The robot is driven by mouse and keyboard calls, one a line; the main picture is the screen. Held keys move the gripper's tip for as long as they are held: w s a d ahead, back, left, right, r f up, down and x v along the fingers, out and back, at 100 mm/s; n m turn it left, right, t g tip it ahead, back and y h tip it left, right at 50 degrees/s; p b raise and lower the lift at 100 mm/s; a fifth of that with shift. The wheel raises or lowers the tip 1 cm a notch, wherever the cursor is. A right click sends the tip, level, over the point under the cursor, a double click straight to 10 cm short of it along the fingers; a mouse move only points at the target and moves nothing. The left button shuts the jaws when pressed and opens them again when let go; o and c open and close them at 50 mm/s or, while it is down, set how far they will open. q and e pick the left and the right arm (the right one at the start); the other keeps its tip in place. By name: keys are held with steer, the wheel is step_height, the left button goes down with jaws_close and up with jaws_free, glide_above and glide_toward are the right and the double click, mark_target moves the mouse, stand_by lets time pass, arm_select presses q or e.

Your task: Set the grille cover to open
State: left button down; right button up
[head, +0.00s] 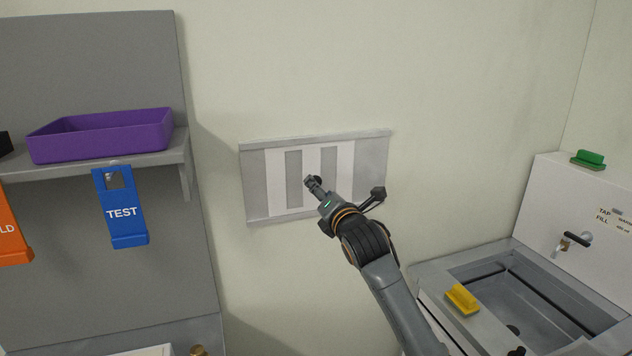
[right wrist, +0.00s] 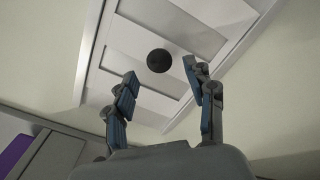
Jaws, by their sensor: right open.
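The grille cover (head: 335,165) is a pale sliding panel with upright white bars and grey strips between them. It sits between a top and a bottom rail in a wall frame (head: 257,185). In the right wrist view the cover (right wrist: 185,30) has a round dark knob (right wrist: 159,60). My right gripper (head: 345,188) is in front of the cover, its fingers spread and empty. In the right wrist view the open fingers (right wrist: 160,76) are on either side of the knob's line, apart from it. My arm hides the lower right part of the cover. My left gripper is not in view.
On the left, a grey panel has a shelf (head: 95,168) with a purple tray (head: 100,135) and hanging blue TEST (head: 122,225) and orange (head: 10,235) tags. On the right is a sink (head: 530,300) with a tap and a yellow block (head: 462,298). The wall around the grille is bare.

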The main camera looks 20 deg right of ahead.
steer(key=shift+w+p, duration=0.3)
steer(key=shift+w, duration=1.5)
jaws_close()
